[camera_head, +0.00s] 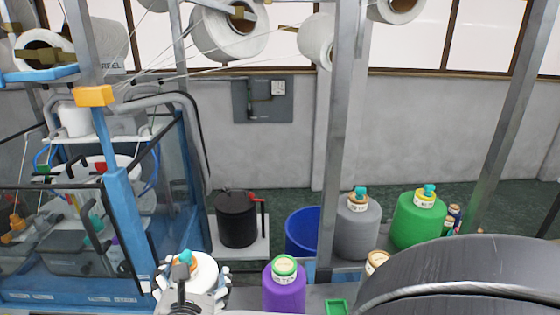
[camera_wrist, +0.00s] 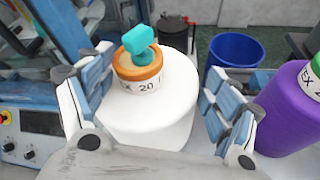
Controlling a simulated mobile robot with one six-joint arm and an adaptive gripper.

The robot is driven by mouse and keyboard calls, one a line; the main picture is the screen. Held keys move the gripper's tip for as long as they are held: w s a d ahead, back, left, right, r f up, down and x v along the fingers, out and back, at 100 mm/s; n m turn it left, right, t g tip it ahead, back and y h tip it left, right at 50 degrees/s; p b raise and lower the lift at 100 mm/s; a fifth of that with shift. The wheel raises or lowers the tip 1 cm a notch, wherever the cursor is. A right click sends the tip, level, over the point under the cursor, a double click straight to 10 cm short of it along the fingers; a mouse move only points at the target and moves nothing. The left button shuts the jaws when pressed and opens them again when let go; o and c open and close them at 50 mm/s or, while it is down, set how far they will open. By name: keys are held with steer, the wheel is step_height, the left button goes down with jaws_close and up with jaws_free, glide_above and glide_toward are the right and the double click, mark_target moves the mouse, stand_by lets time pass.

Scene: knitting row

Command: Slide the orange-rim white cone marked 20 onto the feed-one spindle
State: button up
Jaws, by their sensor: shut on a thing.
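The white cone (camera_wrist: 155,110) with an orange rim and "EX 20" on its label stands upright between my fingers in the wrist view. A teal knob (camera_wrist: 139,38) sits on its top. My gripper (camera_wrist: 157,112) is shut on this cone, one blue-padded finger on each side. In the head view the cone (camera_head: 205,269) is at the lower middle-left, partly hidden by my gripper (camera_head: 190,283). I cannot make out which part is the feed-one spindle in either view.
A purple cone (camera_head: 284,291) with a green rim stands close to the right. Grey (camera_head: 358,228) and green (camera_head: 418,220) cones stand further right. A blue bin (camera_head: 301,232) and a black canister (camera_head: 237,218) are behind. The blue-framed machine (camera_head: 119,205) is at left. Metal posts and yarns cross the view.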

steer(key=shift+r, duration=0.1)
steer(key=o, duration=2)
steer(key=shift+f, duration=0.2)
step_height(320, 180, up, 10)
steer(key=shift+r, duration=0.15)
